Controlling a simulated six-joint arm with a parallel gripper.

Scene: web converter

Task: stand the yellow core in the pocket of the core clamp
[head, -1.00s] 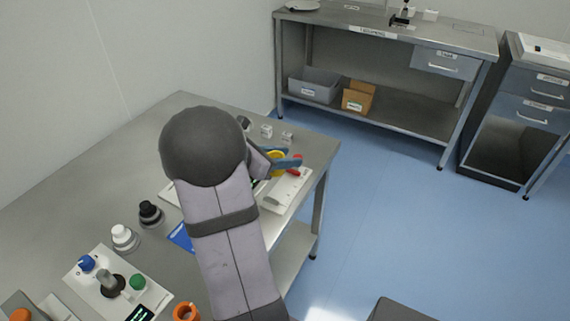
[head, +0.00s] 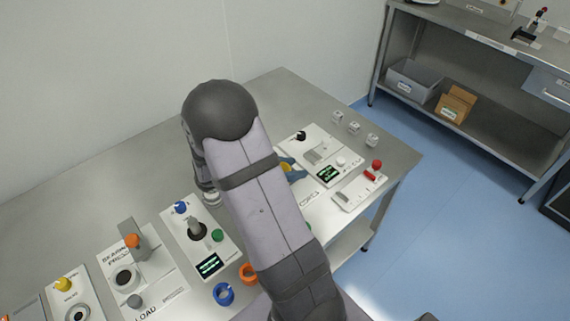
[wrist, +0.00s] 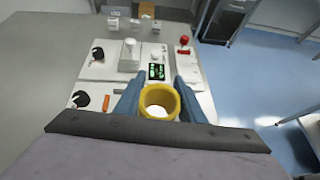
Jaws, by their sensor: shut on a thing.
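The yellow core (wrist: 160,88) is a short hollow ring, held upright between the two blue fingers of my gripper (wrist: 157,99) in the wrist view, with pale surface showing through its bore. In the head view only a small part of the yellow core (head: 286,167) shows beside my arm, by the blue fingers of my gripper (head: 289,170). No label marks the core clamp legibly. A narrow pale device with a red-knobbed lever (head: 351,194) may be it; the device also shows in the wrist view (wrist: 188,68), ahead and right of the core. Its pocket is not clear.
A pale device with a green-lit screen (head: 326,174) stands between my gripper and the small white blocks (head: 354,128). Several control panels, a blue ring (head: 223,293) and an orange ring (head: 249,273) are at the front left. The table's right edge is near the red-knobbed device.

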